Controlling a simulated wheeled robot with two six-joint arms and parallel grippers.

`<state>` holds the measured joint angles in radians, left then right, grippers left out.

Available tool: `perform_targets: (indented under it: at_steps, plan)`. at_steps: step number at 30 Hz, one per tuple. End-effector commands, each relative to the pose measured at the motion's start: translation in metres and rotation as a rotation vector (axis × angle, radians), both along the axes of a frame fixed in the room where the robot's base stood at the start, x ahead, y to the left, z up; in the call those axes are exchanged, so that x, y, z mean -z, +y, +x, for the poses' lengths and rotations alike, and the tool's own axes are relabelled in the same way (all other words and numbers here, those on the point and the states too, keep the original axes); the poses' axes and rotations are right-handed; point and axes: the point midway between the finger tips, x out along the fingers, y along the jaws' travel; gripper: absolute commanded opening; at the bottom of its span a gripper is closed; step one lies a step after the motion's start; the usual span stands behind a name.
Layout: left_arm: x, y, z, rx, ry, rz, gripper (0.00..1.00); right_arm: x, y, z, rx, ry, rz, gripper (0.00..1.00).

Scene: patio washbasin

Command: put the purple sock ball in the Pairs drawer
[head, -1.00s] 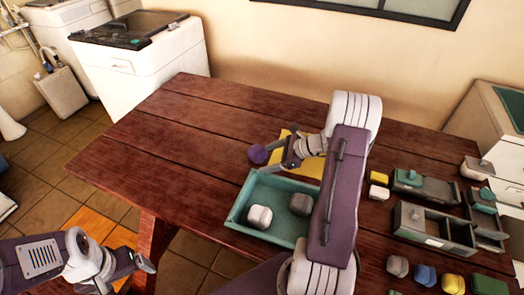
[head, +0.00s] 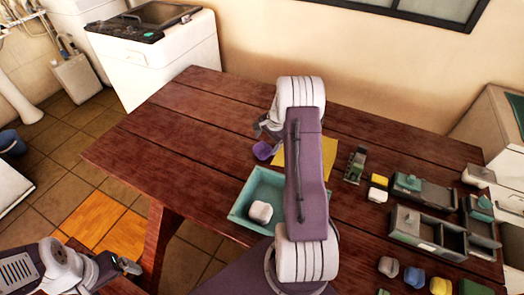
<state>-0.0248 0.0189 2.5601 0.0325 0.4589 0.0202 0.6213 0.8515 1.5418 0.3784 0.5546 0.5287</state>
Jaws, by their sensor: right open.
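The purple sock ball (head: 263,150) lies on the wooden table, just behind the teal tray and at the left edge of a yellow sheet. My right gripper (head: 261,129) is open and empty just behind the ball; I cannot tell whether it touches it. Grey drawer boxes stand at the right of the table, and one drawer (head: 428,232) is open with its inside showing. No label is readable, so I cannot tell which is the Pairs drawer. My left gripper (head: 131,267) is low at the left, off the table; its jaw opening is unclear.
The teal tray (head: 237,212) holds a white ball (head: 261,212); my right arm covers its right part. A yellow sheet (head: 322,155) lies behind it. Several coloured balls, including a blue one (head: 414,277), sit at the front right. The left of the table is clear.

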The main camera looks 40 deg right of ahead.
Motion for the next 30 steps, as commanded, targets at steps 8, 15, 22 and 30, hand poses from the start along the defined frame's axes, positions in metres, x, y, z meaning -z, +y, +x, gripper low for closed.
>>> perform_targets:
  at_steps: [8, 15, 22, 30]
  plan:
    - [-0.001, 0.0, 0.0, 0.0, 0.0, 0.0, 0.87, 0.043, 0.004, 0.011, 0.001, 0.002, 0.002, 0.79]
    - [-0.001, 0.0, 0.0, 0.0, 0.0, 0.0, 0.87, 0.049, 0.004, 0.014, 0.001, 0.0, 0.002, 0.79]
    - [-0.001, 0.0, 0.0, 0.0, 0.0, 0.0, 0.87, 0.049, 0.004, 0.014, 0.0, 0.001, 0.002, 0.29]
    - [-0.001, 0.0, 0.0, 0.0, 0.0, 0.0, 0.87, 0.047, 0.004, 0.014, 0.001, 0.0, 0.001, 0.22]
